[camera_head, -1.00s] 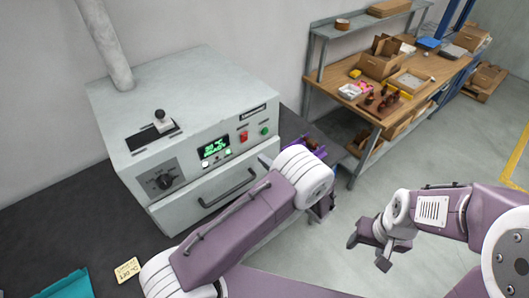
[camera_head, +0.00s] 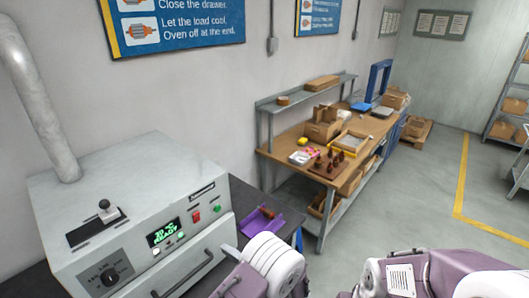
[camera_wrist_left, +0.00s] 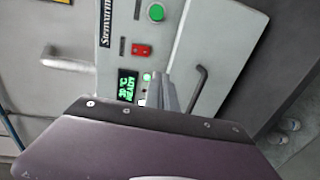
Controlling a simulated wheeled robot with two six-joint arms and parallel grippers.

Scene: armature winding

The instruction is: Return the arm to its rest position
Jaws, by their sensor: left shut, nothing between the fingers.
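My left arm comes in at the bottom of the head view, its white wrist joint (camera_head: 272,262) in front of the grey oven (camera_head: 140,215). My left gripper (camera_wrist_left: 167,95) shows in the left wrist view as narrow grey fingers, shut and empty, beyond my purple arm cover. It appears in front of the oven's panel there; its distance from the panel cannot be told. My right arm (camera_head: 425,275) is at the lower right of the head view, and its gripper is below the picture's edge.
The oven's green display (camera_head: 164,232) reads READY, and its drawer looks closed. A purple tray (camera_head: 250,226) with a copper-brown part lies on the dark bench beside the oven. A wooden workbench (camera_head: 290,143) with boxes stands behind. The grey floor at right is open.

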